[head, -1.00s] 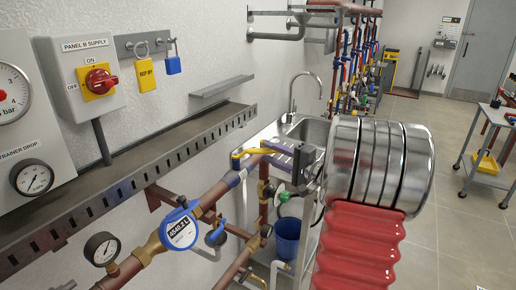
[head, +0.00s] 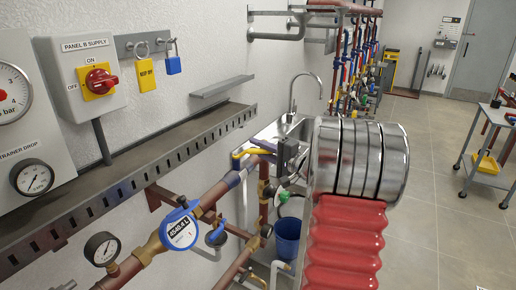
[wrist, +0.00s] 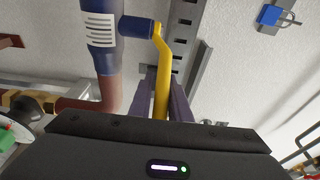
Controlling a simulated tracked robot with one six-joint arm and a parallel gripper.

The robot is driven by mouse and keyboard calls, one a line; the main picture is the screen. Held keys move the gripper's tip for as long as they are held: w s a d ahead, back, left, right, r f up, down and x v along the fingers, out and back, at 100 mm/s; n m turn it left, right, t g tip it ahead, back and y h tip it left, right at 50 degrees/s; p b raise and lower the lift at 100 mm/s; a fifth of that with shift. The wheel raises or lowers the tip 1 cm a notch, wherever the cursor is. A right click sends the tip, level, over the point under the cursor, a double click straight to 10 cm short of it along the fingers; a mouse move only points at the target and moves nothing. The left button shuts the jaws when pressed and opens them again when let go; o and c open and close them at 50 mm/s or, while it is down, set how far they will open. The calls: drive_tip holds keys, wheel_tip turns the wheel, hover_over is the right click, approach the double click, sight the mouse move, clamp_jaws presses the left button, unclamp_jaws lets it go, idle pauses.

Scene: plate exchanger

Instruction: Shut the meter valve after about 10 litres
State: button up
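The yellow valve lever (head: 262,144) sits on the copper pipe downstream of the blue water meter (head: 180,228). The wrist view shows the lever (wrist: 161,75) running from a dark blue hub down between the two purple fingers of my gripper (wrist: 164,88).
A slotted grey tray (head: 130,182) runs along the wall above the pipes. A sink (head: 300,128) and a blue bucket (head: 287,236) stand behind the pipes. Open floor lies to the right.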

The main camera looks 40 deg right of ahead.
clamp_jaws()
drive_tip(key=shift+f, duration=0.1)
